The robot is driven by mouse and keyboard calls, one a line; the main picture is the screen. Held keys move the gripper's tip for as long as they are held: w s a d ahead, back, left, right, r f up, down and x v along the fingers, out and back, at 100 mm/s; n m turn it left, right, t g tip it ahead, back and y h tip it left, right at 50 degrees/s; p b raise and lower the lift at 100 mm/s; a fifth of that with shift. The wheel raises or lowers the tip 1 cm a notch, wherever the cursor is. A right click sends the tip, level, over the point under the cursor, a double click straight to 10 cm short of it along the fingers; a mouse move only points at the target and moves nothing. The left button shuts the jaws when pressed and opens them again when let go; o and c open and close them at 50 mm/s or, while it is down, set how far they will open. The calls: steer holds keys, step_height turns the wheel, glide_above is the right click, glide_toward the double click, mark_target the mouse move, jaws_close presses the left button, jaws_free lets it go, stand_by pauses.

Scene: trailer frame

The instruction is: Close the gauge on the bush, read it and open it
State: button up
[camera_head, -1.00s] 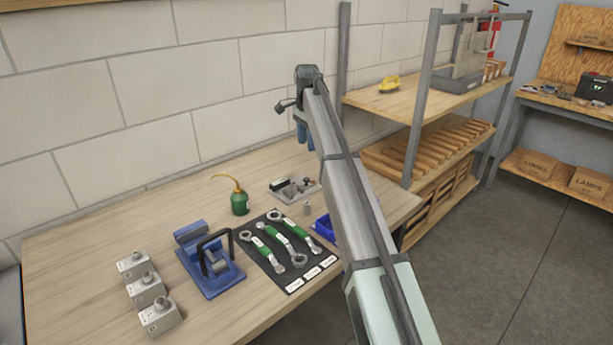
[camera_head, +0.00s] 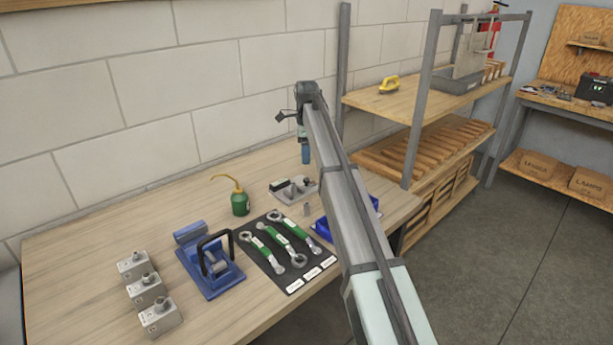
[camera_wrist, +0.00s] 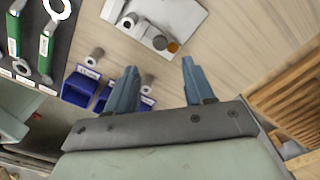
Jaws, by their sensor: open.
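A light grey plate with a dark block and small round parts on it (camera_head: 305,193), which looks like the gauge, lies on the bench near the wall. In the wrist view it shows at the top (camera_wrist: 190,14), with grey cylinders and an orange-brown round part. Whether it is closed cannot be told. A small grey bush (camera_head: 307,209) stands on the bench in front of it; it also shows in the wrist view (camera_wrist: 97,53). My gripper (camera_head: 306,155) hangs above the bench behind the plate. Its blue fingers (camera_wrist: 160,78) are apart and empty.
Small blue bins (camera_wrist: 79,86) stand near the bush, partly hidden by my arm and finger. A dark mat with green-handled wrenches (camera_head: 280,250), a green oil can (camera_head: 240,203), a blue fixture (camera_head: 210,265) and grey blocks (camera_head: 160,317) stand leftward. Shelving (camera_head: 420,100) is at right.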

mark_target(307, 179)
step_height(307, 179, down, 9)
steer(key=shift+r, duration=0.1)
stand_by(0.3)
steer(key=c, duration=0.9)
steer(key=shift+s+a, duration=0.45)
steer(key=shift+c, duration=0.2)
steer(key=o, duration=0.9)
steer(key=shift+o, duration=0.2)
step_height(307, 179, up, 14)
